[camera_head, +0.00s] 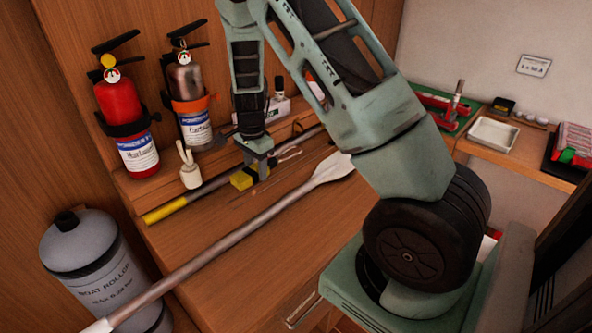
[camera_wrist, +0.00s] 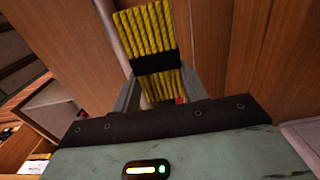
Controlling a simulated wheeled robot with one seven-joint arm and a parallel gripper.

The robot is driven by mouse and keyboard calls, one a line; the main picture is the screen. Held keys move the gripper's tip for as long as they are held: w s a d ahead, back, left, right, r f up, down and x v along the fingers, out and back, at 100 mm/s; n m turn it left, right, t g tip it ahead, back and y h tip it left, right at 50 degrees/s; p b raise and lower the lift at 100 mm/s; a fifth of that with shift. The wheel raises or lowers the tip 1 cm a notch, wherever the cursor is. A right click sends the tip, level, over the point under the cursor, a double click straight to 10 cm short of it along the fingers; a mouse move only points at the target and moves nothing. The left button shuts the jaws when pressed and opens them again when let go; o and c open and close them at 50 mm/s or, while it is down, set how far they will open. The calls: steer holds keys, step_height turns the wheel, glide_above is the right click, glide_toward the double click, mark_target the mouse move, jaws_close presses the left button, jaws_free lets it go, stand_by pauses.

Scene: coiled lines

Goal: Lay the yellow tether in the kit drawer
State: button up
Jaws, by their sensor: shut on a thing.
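The yellow tether is a flat bundle of yellow strands with a black band around its middle. In the wrist view the tether (camera_wrist: 146,30) sits between my gripper's fingers (camera_wrist: 158,85), which are shut on it near the band. In the head view my gripper (camera_head: 259,164) points down over the wooden counter, with the yellow tether (camera_head: 243,179) at its fingertips. I cannot tell whether the tether touches the counter. A drawer front with a metal handle (camera_head: 302,310) shows below the counter's front edge; I cannot tell whether this is the kit drawer. No drawer inside is clearly visible.
A long paddle (camera_head: 240,231) lies diagonally across the counter and past its edge. A yellow-ended pole (camera_head: 166,211) and a small white pot (camera_head: 190,174) are close to my gripper. A red extinguisher (camera_head: 120,105) and a silver extinguisher (camera_head: 187,92) hang behind. A grey cylinder (camera_head: 95,262) stands lower left.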

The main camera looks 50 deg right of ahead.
mark_target(260, 202)
step_height(260, 202, down, 10)
steer(key=shift+r+p, duration=0.15)
steer(key=shift+p, duration=0.8)
steer(key=o, duration=1.2)
steer(key=shift+o, duration=0.2)
